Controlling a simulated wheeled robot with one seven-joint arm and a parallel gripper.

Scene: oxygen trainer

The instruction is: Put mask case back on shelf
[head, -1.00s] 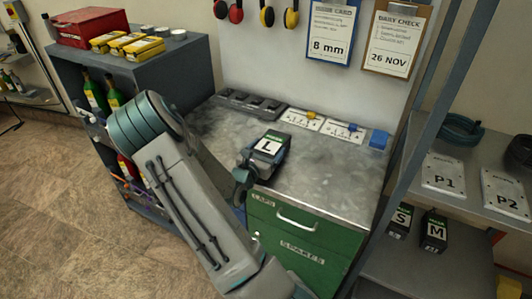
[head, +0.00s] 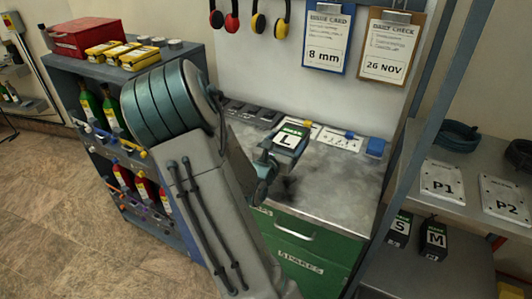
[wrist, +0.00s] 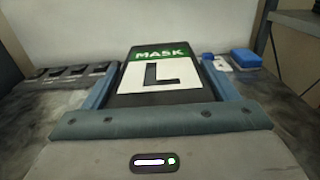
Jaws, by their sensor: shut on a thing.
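The mask case marked L (head: 288,139) is black with a green and white label. My gripper (head: 270,150) is shut on it and holds it above the grey worktop. In the wrist view the case (wrist: 163,75) sits between the two blue fingers of the gripper (wrist: 160,95), with its label facing the camera. On the right, the shelf (head: 385,268) holds two similar black cases, S (head: 399,229) and M (head: 434,240), standing side by side on its lower level.
The upper shelf level at right holds plates P1 (head: 441,180) and P2 (head: 507,196). A slanted grey post (head: 420,130) stands between worktop and shelf. A blue block (head: 375,148) and cards lie at the worktop's back. The worktop's right front (head: 325,190) is clear.

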